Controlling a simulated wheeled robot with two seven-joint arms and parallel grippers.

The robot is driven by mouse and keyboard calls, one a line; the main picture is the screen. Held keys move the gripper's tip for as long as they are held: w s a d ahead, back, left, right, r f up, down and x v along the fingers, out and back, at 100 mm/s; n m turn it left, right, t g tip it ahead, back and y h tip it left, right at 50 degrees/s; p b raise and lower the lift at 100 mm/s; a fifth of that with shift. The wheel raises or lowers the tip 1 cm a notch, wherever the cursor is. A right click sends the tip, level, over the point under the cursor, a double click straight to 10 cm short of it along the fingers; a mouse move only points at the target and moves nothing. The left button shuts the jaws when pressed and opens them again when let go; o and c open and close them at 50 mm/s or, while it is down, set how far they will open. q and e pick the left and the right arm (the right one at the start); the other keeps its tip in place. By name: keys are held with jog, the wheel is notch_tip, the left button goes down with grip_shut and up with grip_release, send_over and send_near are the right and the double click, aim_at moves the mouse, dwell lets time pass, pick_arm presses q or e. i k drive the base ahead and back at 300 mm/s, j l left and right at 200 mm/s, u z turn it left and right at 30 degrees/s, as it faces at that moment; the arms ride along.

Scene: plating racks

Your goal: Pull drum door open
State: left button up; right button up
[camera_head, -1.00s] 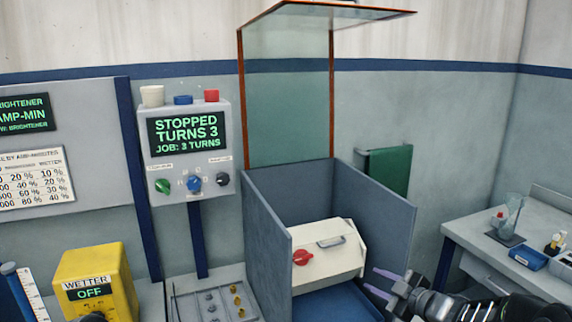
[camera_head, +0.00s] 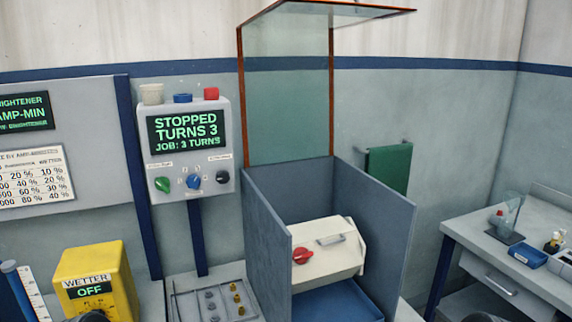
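The cream drum (camera_head: 325,262) sits inside the grey-blue open-topped bay (camera_head: 265,235), above a blue tray (camera_head: 338,303). Its door faces up and toward me, with a grey bar handle (camera_head: 331,240) near the top and a red knob (camera_head: 302,256) at the left. The door looks closed. A clear lid with orange edges (camera_head: 285,95) stands raised over the bay. The control box screen (camera_head: 186,132) reads STOPPED, TURNS 3, JOB: 3 TURNS.
The bay's right wall (camera_head: 372,225) rises beside the drum. A parts tray (camera_head: 213,303) and a yellow WETTER box (camera_head: 97,280) stand at the left. A side table (camera_head: 505,262) with small items is at the right. A green cloth (camera_head: 388,170) hangs behind.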

aim_at(315, 230)
jog(key=l+u, duration=0.25)
jog(key=l, duration=0.6)
jog(key=l+u, duration=0.25)
jog(key=l, duration=0.6)
jog(key=k+l+u, duration=0.2)
jog(key=l, duration=0.6)
jog(key=i+l, duration=0.05)
jog(key=i, duration=0.05)
